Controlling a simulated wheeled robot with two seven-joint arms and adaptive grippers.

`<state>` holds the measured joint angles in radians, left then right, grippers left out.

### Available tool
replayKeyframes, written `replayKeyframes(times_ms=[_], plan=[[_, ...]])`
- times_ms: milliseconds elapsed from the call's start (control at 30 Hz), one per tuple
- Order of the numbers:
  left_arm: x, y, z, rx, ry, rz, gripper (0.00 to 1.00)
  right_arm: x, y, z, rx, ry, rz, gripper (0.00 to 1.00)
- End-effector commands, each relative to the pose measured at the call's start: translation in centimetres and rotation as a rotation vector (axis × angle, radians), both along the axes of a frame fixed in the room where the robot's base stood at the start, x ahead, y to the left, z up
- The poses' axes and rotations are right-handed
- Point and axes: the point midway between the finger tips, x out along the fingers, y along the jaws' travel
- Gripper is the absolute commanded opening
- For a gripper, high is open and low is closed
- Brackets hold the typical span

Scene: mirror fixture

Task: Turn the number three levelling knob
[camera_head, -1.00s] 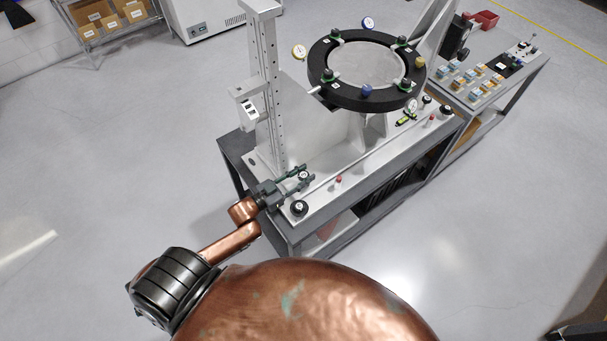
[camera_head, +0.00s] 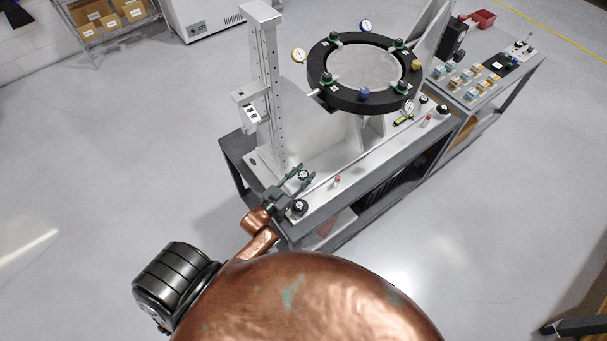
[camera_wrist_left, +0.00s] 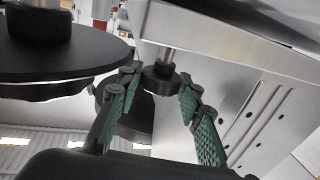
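Two black levelling knobs with pale centre marks stand at the near left end of the fixture's base plate: a back knob (camera_head: 303,175) and a front knob (camera_head: 299,207). Two more, a far knob (camera_head: 424,99) and a right-hand knob (camera_head: 443,110), stand at the right end. Their numbers are too small to read. My left gripper (camera_head: 306,172) is open, its green-padded fingers reaching over the plate by the back knob. In the left wrist view, a dark knob (camera_wrist_left: 160,79) on a silver shaft shows between the open fingers; contact is unclear. My right gripper is not recognisable.
A black mirror ring (camera_head: 325,90) with gauges and clamps stands above the plate. A pale upright column (camera_head: 270,100) rises behind my gripper. A small red-topped pin (camera_head: 337,181) stands right of the near knobs. A large black disc (camera_wrist_left: 60,50) fills the wrist view's upper left.

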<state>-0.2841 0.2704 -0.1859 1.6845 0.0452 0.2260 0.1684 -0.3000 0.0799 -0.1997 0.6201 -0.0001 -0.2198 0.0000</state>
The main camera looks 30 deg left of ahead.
Motion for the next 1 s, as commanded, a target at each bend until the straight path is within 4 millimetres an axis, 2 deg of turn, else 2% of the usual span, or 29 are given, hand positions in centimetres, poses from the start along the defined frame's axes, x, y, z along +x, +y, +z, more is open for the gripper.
replayKeyframes(times_ms=[200,433,567,1000], plan=[[0.0,0.0,-0.1,-0.001,0.002,-0.001,0.48,0.1,0.3,0.0,0.003,-0.001,-0.001,0.40],[-0.1,-0.1,-0.1,0.000,0.003,-0.001,0.48,0.1,-0.1,0.0,-0.001,-0.001,0.002,0.40],[-0.9,0.1,-0.2,0.000,0.004,-0.001,0.48,0.1,-0.1,0.0,-0.001,0.000,0.002,0.40],[-9.3,1.5,-0.2,0.001,0.005,-0.001,0.48,0.0,0.0,0.0,0.000,0.000,0.000,0.40]])
